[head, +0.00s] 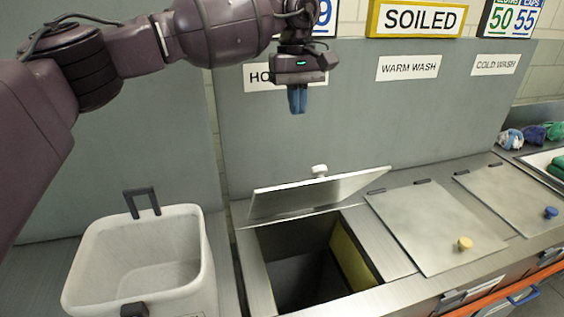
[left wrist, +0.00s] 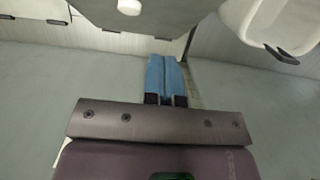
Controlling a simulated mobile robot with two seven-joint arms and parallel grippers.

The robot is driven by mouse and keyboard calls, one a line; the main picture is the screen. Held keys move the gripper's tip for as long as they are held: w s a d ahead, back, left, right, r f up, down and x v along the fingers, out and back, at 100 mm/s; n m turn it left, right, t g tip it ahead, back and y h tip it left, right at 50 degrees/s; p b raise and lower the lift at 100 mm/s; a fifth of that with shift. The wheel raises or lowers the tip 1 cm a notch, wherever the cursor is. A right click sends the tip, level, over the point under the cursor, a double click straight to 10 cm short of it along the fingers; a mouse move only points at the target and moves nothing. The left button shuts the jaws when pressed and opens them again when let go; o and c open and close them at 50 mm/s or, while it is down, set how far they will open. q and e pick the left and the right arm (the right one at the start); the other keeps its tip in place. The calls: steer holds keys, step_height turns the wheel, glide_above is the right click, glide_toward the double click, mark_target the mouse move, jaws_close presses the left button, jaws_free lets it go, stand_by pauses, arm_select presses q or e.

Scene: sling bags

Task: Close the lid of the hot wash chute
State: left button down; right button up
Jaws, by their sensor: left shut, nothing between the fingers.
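The hot wash chute lid (head: 345,190) is raised and tilted above its opening, with a white knob (head: 319,170) on its upper, far side. The dark chute opening (head: 300,262) shows below it, with a yellowish inner wall at right. My left gripper (head: 298,108) has blue fingers that are shut and empty. In the head view it appears above the lid, in front of the back panel, apart from the knob. In the left wrist view the shut fingers (left wrist: 166,62) point toward the lid's white knob (left wrist: 130,6) at the top edge. My right gripper is out of view.
A white bin (head: 190,240) with dark handles stands left of the chute. The warm wash lid (head: 430,225) with a yellow knob and cold wash lid (head: 510,195) with a blue knob lie shut at right. The back panel (head: 350,130) rises behind.

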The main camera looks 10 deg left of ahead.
arm_select(q)
steer(key=p, duration=0.3)
glide_above(307, 191)
steer(key=s+a, duration=0.1)
step_height(307, 191, down, 11)
steer(key=shift+a+f, duration=0.15)
steer(key=shift+s+f, duration=0.35)
steer(key=shift+s, duration=0.05)
steer(key=shift+d+f, duration=0.1)
steer(key=shift+d, duration=0.1)
